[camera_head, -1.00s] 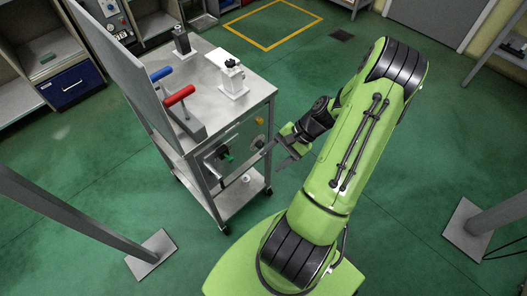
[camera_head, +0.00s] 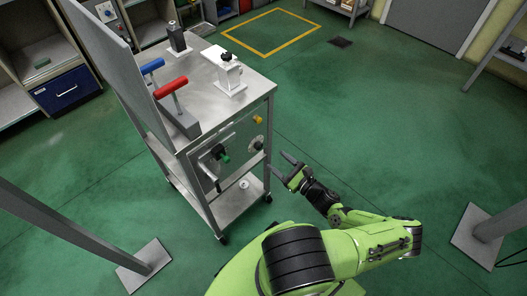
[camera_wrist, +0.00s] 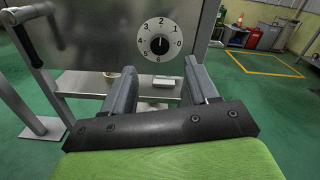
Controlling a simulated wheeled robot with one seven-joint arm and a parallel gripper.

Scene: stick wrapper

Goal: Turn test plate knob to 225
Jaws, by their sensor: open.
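The test plate knob is a small black knob on a round white numbered dial (camera_wrist: 151,44), upper middle in the wrist view. The knob looks roughly upright, but its exact pointer reading is too small to tell.
The metal cart (camera_head: 238,104) carries a red-handled lever (camera_head: 171,88), a blue-handled lever (camera_head: 152,66) and a white fixture (camera_head: 231,75) on top. A black crank handle (camera_wrist: 37,42) sticks out at left.

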